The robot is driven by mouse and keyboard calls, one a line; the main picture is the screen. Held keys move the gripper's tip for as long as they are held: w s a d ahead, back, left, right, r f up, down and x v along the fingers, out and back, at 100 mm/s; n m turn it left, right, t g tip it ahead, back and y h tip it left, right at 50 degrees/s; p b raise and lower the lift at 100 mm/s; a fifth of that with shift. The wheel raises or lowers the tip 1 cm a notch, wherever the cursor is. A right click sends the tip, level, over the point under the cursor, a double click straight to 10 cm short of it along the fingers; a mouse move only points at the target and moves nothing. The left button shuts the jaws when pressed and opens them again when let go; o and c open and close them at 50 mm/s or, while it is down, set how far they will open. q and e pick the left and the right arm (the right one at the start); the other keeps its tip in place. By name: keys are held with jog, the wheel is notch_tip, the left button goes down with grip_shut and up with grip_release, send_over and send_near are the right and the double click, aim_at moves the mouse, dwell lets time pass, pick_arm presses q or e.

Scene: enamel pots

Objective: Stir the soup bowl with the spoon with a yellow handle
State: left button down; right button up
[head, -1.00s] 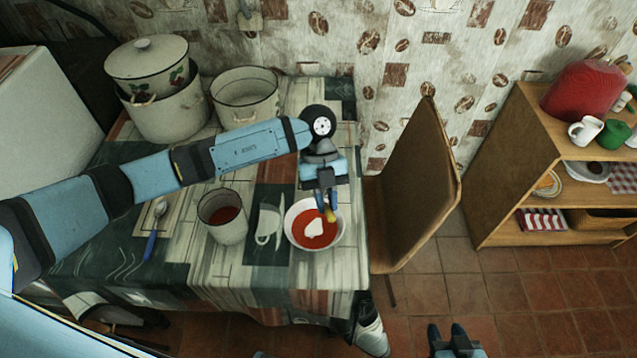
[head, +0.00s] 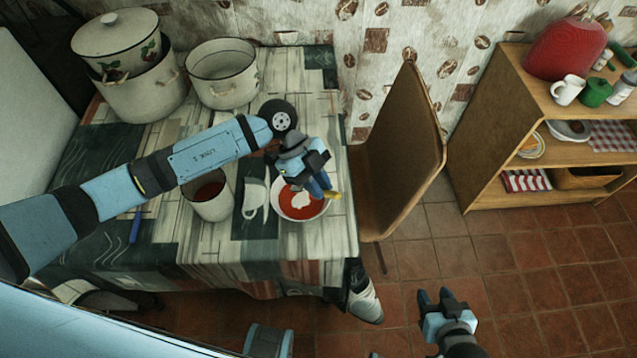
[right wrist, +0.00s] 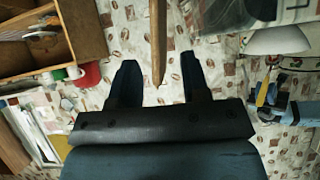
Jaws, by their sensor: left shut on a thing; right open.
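The soup bowl (head: 290,211) is white, holds red soup with a white dollop, and stands near the table's front right corner. My left gripper (head: 322,188) is over the bowl's right rear part, shut on the yellow-handled spoon (head: 333,195). Only a short yellow piece of the spoon shows, near the bowl's right rim; I cannot see its head. A yellow piece also shows beside my left gripper in the right wrist view (right wrist: 263,92). My right gripper (head: 434,296) is open and empty over the floor, right of the table.
A blue-handled utensil (head: 135,226) lies farther left. Pots (head: 222,75) stand at the back. A chair (head: 400,150) is close on the right, with a shelf (head: 500,150) beyond.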

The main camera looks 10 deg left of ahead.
pick_arm(q)
jog(key=shift+f+b, duration=0.35)
jog(key=shift+f, duration=0.3)
jog(key=b, duration=0.1)
send_over(319, 212)
jog(key=shift+w+f, duration=0.1)
jog(key=shift+f, duration=2)
